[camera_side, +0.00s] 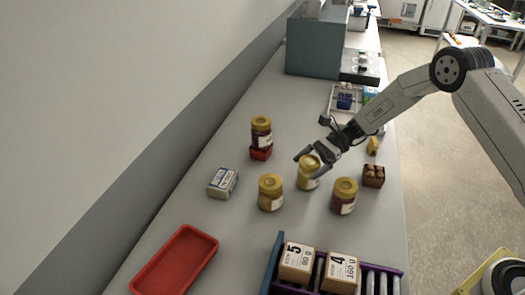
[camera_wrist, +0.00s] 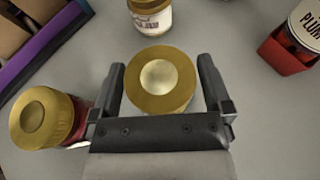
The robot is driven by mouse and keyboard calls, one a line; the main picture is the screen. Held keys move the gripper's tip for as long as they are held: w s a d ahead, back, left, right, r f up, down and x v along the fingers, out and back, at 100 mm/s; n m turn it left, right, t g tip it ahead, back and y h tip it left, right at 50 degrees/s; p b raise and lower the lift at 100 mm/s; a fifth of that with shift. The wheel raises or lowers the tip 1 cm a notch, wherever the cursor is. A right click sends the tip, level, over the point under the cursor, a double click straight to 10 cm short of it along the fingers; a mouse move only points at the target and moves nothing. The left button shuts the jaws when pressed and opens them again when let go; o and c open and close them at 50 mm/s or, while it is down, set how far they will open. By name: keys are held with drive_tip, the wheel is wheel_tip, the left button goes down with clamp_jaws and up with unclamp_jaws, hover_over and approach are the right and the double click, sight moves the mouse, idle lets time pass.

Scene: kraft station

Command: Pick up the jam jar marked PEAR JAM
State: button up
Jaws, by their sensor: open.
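A jar with a gold lid and pale yellow contents (camera_side: 309,181) stands upright on the table; its lid (camera_wrist: 160,83) lies between my fingers in the wrist view. My gripper (camera_side: 308,157) is open around its top, with gaps on both sides (camera_wrist: 162,75). Its label cannot be read here. A second gold-lidded jar (camera_side: 270,193) stands to its left and also shows in the wrist view (camera_wrist: 150,17), with only part of its label visible. A dark red jar (camera_side: 344,196) stands to the right, close beside one finger in the wrist view (camera_wrist: 42,118).
A red tray (camera_side: 211,243) and a purple roller rack (camera_side: 399,271) with numbered boxes (camera_side: 340,271) lie in front. A white-and-blue package (camera_side: 223,182) lies at the left. A brown block (camera_side: 374,176) and a yellow object (camera_side: 373,145) are at the right. Table between tray and jars is clear.

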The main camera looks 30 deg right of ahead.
clamp_jaws()
drive_tip(key=shift+r, duration=0.1)
idle(0.4)
drive_tip(key=shift+r, duration=1.65)
drive_tip(key=s+d+r, duration=0.1)
drive_tip(key=s+r, duration=0.8)
drive_tip(key=s, duration=0.5)
drive_tip(key=shift+d+r, duration=0.3)
drive_tip(key=shift+d, duration=0.05)
